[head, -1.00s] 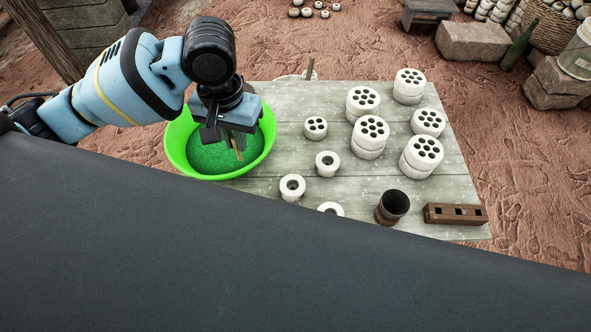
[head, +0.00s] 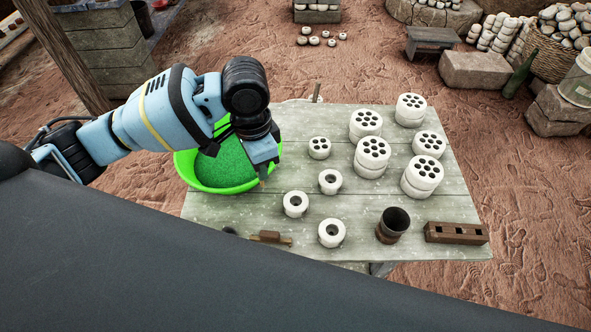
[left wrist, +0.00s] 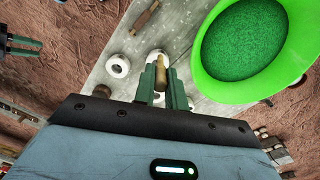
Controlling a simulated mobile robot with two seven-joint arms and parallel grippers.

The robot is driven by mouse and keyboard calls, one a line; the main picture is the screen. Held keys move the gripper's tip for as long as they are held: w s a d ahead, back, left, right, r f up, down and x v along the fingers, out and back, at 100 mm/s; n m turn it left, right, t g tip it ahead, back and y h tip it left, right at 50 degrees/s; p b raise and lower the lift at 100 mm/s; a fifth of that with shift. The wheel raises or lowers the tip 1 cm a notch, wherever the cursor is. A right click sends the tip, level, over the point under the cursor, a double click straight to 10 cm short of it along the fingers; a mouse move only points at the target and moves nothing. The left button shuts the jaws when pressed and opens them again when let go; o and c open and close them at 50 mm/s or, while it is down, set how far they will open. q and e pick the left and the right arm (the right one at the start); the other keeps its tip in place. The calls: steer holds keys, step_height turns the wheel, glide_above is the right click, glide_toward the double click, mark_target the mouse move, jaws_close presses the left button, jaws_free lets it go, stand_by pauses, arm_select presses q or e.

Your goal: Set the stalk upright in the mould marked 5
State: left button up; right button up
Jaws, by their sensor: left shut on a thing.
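My left gripper (head: 263,176) is shut on the stalk (left wrist: 160,72), a thin tan piece between the green fingers. In the head view only a small brownish tip of the stalk (head: 264,182) shows, at the right rim of the green bowl. White single-holed moulds stand on the table: one (head: 330,181) is right of the gripper, another (head: 295,204) is lower right, and a third (head: 332,232) is nearer. No number is readable on them. In the left wrist view one mould (left wrist: 118,65) shows left of the fingers. My right gripper (left wrist: 22,46) appears apart-fingered at the upper left there.
The green bowl (head: 184,173) of green grains stands at the table's left. Several multi-holed white blocks (head: 373,150) fill the right half. A dark cup (head: 394,222), a slotted brown block (head: 457,233) and a wooden tool (head: 270,238) lie near the front edge.

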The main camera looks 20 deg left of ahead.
arm_select(q)
steer(key=w+d+f+m, duration=0.2)
steer(key=w+f+m, duration=0.1)
steer(key=m, duration=1.1)
steer(key=w+d+f+m, duration=0.3)
steer(key=f+m, duration=0.1)
steer(key=m, duration=1)
steer(key=shift+w+d+f+p, duration=0.15)
steer(key=shift+d+f+p, duration=0.15)
steer(key=shift+d+f, duration=0.1)
arm_select(e)
steer(key=shift+w+d+r, duration=0.1)
steer(key=shift+w+r, duration=0.2)
steer(key=shift+r, duration=0.05)
arm_select(q)
steer(key=shift+f, duration=0.1)
